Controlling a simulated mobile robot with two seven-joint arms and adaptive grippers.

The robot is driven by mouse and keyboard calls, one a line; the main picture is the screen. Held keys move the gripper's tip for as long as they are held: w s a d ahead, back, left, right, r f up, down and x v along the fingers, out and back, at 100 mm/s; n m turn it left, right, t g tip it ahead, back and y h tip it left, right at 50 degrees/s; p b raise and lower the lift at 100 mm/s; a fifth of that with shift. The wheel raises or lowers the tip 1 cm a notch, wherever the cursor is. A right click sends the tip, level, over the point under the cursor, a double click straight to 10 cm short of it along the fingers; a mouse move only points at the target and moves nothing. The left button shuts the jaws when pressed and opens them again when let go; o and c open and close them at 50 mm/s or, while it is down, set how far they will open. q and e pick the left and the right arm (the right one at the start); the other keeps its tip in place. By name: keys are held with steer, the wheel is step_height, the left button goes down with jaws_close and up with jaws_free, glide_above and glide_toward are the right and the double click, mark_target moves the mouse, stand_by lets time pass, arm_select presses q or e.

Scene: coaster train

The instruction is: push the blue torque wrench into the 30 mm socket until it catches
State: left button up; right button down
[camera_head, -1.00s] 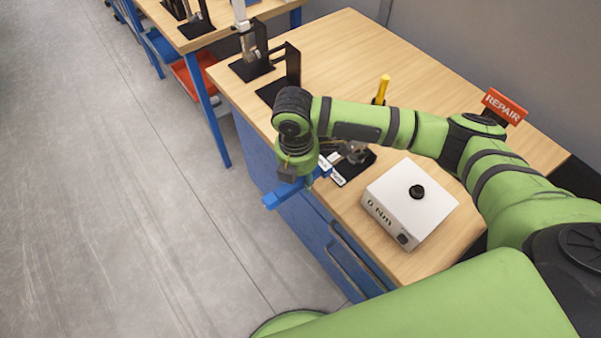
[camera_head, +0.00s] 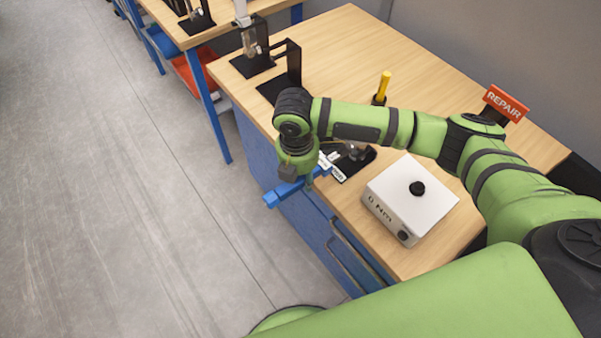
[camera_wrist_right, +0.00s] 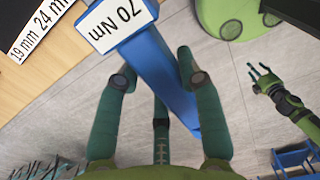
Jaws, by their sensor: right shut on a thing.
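My right gripper (camera_wrist_right: 165,85) is shut on the blue torque wrench (camera_wrist_right: 160,65), which has a white "70 Nm" label; the wrench (camera_head: 285,194) also shows in the head view, held at the bench's front edge. Its head end points toward the black socket board (camera_head: 357,165) with white size labels. In the right wrist view, labels reading 19 mm and 24 mm (camera_wrist_right: 45,22) show beside the wrench. The 30 mm socket cannot be made out, and the wrench's head tip is hidden. My left gripper (camera_wrist_right: 262,75) has its fingers spread and empty, low over the floor.
A white box (camera_head: 410,203) reading 0 Nm with a black knob stands right of the board. A yellow-handled tool (camera_head: 384,84), a red REPAIR sign (camera_head: 506,104) and black stands (camera_head: 282,75) are farther back.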

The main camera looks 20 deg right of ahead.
mark_target(284, 184)
steer(key=shift+p, duration=0.45)
steer(key=shift+f, duration=0.8)
stand_by(1.3)
steer(key=shift+w+r+p, duration=0.1)
steer(key=shift+p, duration=0.2)
stand_by(1.1)
steer(key=shift+s+a+p, duration=0.25)
steer(key=shift+a+p, duration=0.05)
steer(key=shift+a, duration=0.4)
steer(key=shift+s+a+p, duration=0.3)
steer(key=shift+a, duration=0.4)
steer(key=shift+s+a+p, duration=0.25)
steer(key=shift+a+p, duration=0.05)
steer(key=shift+a, duration=0.4)
